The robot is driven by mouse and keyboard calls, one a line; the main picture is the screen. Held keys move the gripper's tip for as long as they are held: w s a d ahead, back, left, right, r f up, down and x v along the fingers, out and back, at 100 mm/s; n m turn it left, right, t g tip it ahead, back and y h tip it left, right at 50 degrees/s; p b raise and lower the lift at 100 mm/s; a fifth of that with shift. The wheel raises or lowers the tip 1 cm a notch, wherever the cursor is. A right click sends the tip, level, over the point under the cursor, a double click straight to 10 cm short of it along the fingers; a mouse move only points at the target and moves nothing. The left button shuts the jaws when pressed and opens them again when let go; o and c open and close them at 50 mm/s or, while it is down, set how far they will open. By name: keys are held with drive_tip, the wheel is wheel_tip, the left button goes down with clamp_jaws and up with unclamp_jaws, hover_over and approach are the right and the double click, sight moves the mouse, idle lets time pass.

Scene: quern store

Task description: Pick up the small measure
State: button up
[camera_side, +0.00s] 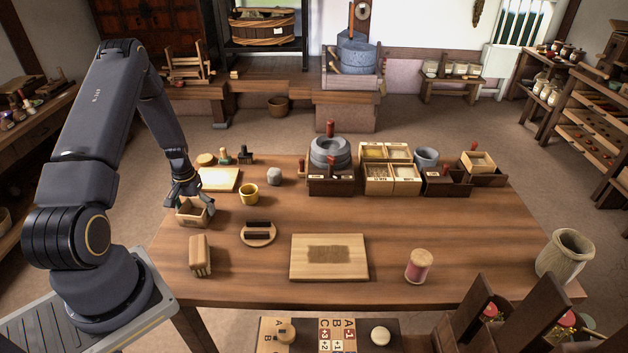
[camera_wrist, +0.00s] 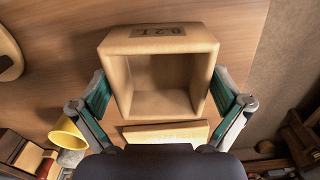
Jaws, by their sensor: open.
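The small measure looks to be the open square wooden box (camera_side: 193,216) at the left end of the table. In the wrist view this box (camera_wrist: 120,48) fills the upper middle, its hollow inside visible and a dark-edged label reading about "0.21" on one wall. My gripper (camera_side: 190,199) is right at the box in the side view. In the wrist view my gripper (camera_wrist: 160,88) is open, with one green-padded finger on each side of the box. Whether the pads touch its walls I cannot tell. Part of the box is hidden behind the fingers in the side view.
A yellow cup (camera_side: 249,194) and a pale board (camera_side: 221,180) stand close by. A brush-like block (camera_side: 200,256) and a round stand with dark bars (camera_side: 258,234) are nearer the front. A larger board (camera_side: 329,258) lies mid-table. Another wooden box (camera_side: 478,161) sits far right.

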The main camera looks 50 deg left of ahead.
drive_tip(key=shift+c, duration=0.3)
drive_tip(key=c, duration=0.9)
drive_tip(key=shift+o, duration=0.2)
